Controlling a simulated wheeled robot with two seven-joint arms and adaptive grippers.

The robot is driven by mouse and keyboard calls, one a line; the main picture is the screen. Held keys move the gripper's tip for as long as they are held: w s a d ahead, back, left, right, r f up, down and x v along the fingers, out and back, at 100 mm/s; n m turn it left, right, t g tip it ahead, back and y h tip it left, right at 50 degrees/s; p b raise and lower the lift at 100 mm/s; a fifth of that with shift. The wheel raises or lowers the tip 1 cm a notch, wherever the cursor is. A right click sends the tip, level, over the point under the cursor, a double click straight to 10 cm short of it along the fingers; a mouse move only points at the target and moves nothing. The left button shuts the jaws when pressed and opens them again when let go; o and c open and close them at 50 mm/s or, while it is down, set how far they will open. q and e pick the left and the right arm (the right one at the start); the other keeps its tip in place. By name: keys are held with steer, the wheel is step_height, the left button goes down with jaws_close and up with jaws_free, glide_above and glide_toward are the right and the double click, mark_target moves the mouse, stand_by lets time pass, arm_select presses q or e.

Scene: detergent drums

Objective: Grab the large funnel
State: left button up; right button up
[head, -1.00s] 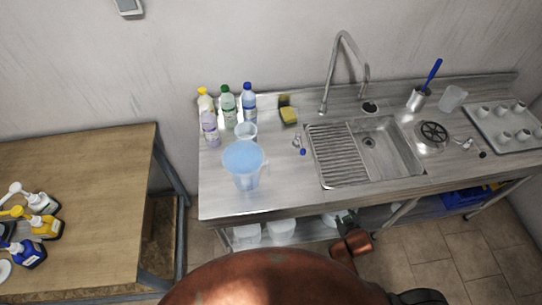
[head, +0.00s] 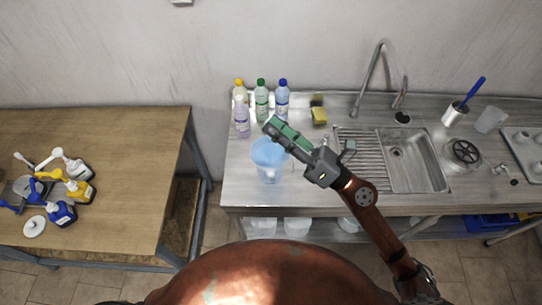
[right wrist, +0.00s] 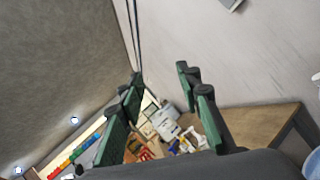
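The large funnel (head: 266,152) is light blue and translucent. It stands upright near the left end of the steel counter, with a clear body below its blue top. My right gripper (head: 277,130) crosses above it in the head view and hides part of its upper right side. The green fingers of this gripper (right wrist: 160,75) stand wide apart with nothing between them in the right wrist view. A pale blue edge at that view's lower right corner may be the funnel. My left gripper is not in view.
Several bottles (head: 262,100) stand behind the funnel on the steel counter (head: 243,190). A sponge (head: 319,116), sink (head: 412,165) and faucet (head: 362,85) are to the right. A wooden table (head: 120,140) with several dispensers (head: 62,212) stands at left, across a gap.

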steer(key=s+a+f+n+g, duration=0.3)
steer(key=a+f+n+g, duration=0.1)
steer(key=a+n+g, duration=0.25)
steer(key=n+h, duration=1)
steer(key=h, duration=0.4)
glide_toward(277, 167)
steer(key=w+a+f, duration=0.2)
steer(key=shift+m, duration=0.25)
steer(key=x, duration=0.2)
steer(key=p+x, duration=0.1)
steer(key=x, duration=0.1)
steer(key=s+p+x, duration=0.1)
steer(key=x, duration=0.1)
steer(key=shift+w+a+f, duration=0.1)
steer(key=shift+w+f, duration=0.1)
steer(key=shift+f, duration=0.4)
steer(key=shift+w+a+f, duration=0.15)
steer(key=shift+w+f, duration=0.05)
steer(key=shift+f, duration=0.1)
